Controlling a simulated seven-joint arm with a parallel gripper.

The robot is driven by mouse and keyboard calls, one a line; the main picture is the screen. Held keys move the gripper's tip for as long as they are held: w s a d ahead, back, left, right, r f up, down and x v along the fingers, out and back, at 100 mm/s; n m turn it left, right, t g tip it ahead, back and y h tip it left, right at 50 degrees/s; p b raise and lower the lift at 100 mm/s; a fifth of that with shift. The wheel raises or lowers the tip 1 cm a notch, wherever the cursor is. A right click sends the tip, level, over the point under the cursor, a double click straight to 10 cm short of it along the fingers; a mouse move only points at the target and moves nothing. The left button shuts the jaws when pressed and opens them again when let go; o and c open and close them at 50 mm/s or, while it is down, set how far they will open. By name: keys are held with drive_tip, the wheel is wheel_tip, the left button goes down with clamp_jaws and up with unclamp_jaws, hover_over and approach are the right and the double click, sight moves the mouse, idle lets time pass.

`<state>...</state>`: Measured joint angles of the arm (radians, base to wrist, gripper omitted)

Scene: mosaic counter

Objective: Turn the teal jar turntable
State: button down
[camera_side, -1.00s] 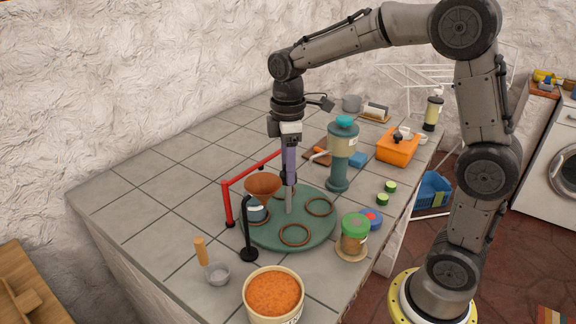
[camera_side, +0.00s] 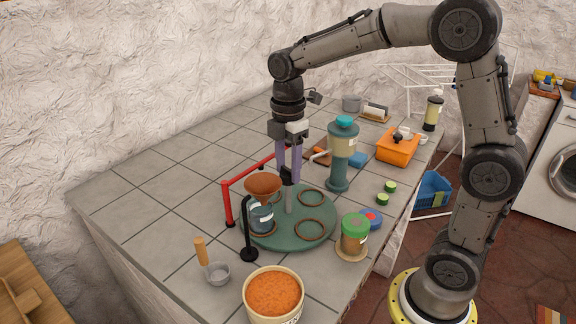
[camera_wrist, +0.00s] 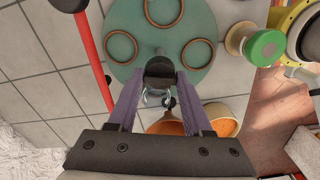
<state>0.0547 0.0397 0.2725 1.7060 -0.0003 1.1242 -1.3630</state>
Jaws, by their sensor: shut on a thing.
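The teal turntable (camera_side: 281,240) lies on the tiled counter and also shows in the wrist view (camera_wrist: 146,38). It carries brown rings and a grey central post (camera_side: 288,202) with a black knob (camera_wrist: 159,70) on top. A dark blue-grey jar (camera_side: 262,219) sits at its front left, partly behind a black stand; its contents cannot be told. My gripper (camera_side: 289,173) points down over the turntable, its purple fingers shut on the black knob. The wrist view also shows my gripper (camera_wrist: 160,79) with a finger on each side of the knob.
A copper funnel (camera_side: 263,185) is above the jar, by a black stand (camera_side: 248,235). A red rail (camera_side: 228,204) runs along the left. A teal-and-cream dispenser (camera_side: 340,160) stands behind right. A green-lidded jar (camera_side: 355,234) and an orange-filled tub (camera_side: 273,292) are in front.

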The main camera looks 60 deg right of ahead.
drive_tip(key=shift+r+n, duration=0.15)
drive_tip(key=shift+n, duration=1.35)
drive_tip(key=c, duration=0.6)
unclamp_jaws()
wheel_tip(320, 180, up, 14)
